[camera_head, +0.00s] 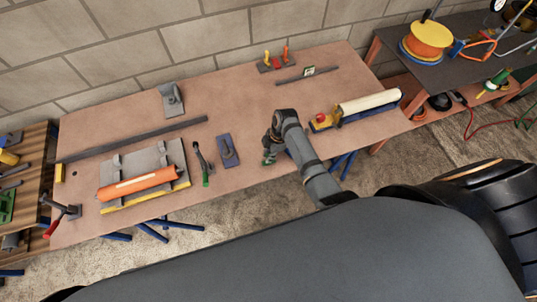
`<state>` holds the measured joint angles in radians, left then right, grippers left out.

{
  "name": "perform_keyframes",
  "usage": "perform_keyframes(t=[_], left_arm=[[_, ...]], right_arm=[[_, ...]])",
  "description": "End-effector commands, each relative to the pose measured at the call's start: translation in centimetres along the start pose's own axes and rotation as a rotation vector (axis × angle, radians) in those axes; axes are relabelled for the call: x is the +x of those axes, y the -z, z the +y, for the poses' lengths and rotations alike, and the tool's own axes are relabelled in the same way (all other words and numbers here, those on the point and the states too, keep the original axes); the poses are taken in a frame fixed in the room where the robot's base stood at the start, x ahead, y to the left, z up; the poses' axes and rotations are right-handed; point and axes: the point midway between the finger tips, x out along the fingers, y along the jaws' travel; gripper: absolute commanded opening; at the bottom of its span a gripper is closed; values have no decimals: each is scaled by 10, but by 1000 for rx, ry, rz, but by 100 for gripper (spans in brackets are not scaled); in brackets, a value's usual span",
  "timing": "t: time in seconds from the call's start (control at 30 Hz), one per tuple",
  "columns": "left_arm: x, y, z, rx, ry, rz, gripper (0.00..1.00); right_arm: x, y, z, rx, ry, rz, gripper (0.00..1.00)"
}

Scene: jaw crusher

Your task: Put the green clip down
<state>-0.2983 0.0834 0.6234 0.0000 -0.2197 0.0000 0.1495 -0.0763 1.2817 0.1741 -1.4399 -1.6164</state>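My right gripper (269,152) hangs over the middle of the brown workbench (240,101), with its fingers pointing down. A small green piece, which looks like the green clip (267,160), shows at its fingertips. The gripper appears shut on it. The clip is mostly hidden by the fingers, and I cannot tell whether it touches the bench top. My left gripper is not in view.
Left of the gripper lie a blue float (228,150) and a green-handled tool (203,165). Farther left is an orange cylinder (137,184) on a plate. A cream roller (370,103) lies to the right. The bench behind the gripper is fairly clear.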

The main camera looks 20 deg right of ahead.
Motion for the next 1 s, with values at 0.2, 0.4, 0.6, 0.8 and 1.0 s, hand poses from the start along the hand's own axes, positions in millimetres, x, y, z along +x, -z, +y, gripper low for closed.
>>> perform_keyframes(t=[0.2,0.4,0.6,0.8,1.0], left_arm=[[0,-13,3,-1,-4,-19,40],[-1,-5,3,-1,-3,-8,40],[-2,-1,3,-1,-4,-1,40],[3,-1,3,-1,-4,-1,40],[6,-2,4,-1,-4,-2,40]], right_arm=[[-1,0,0,0,0,0,36],[-2,0,0,0,0,0,36],[-29,0,2,0,-5,-2,36],[-79,0,2,-1,-5,-1,36],[-114,1,1,-1,-2,0,36]])
